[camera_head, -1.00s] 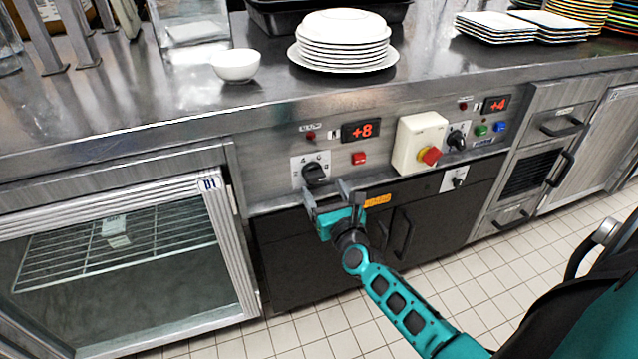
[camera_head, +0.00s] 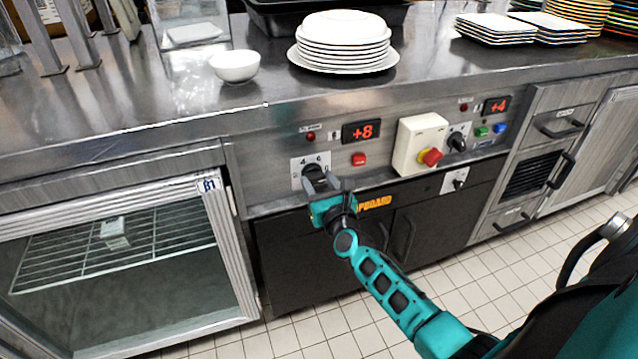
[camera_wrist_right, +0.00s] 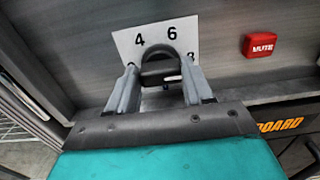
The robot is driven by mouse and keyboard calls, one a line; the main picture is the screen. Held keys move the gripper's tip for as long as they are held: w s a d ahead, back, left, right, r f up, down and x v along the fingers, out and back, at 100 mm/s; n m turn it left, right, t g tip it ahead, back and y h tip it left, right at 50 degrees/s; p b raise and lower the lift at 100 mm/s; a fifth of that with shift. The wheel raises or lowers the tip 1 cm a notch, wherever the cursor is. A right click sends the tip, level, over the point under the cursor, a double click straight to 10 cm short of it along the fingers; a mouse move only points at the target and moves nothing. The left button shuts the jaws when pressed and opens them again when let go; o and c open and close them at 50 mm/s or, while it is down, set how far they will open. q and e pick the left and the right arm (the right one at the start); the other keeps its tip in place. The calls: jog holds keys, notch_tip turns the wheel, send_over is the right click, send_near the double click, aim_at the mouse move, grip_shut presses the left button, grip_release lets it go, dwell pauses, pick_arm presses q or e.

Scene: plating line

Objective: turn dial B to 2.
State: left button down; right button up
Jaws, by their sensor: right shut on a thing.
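A dark dial (camera_head: 313,171) on a white plate (camera_head: 297,174) sits on the steel control panel, below the +8 display; which letter it carries I cannot read. My right gripper (camera_head: 320,182) is at the dial, its two grey fingers on either side of it. In the right wrist view the dial (camera_wrist_right: 159,70) stands between the fingertips of my right gripper (camera_wrist_right: 160,82), shut on it. The figures 4 and 6 show above the dial, and an 8 partly shows at the right; the lower plate is hidden. My left gripper is not in view.
A red MUTE button (camera_head: 359,159) is right of the dial, and a beige box with a red-yellow knob (camera_head: 431,157) is further right. A second dial (camera_head: 456,142) is beyond it. A bowl (camera_head: 235,66) and stacked plates (camera_head: 343,58) stand on the counter above.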

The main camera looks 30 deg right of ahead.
jog(key=c, duration=0.4)
jog(key=shift+c, duration=0.2)
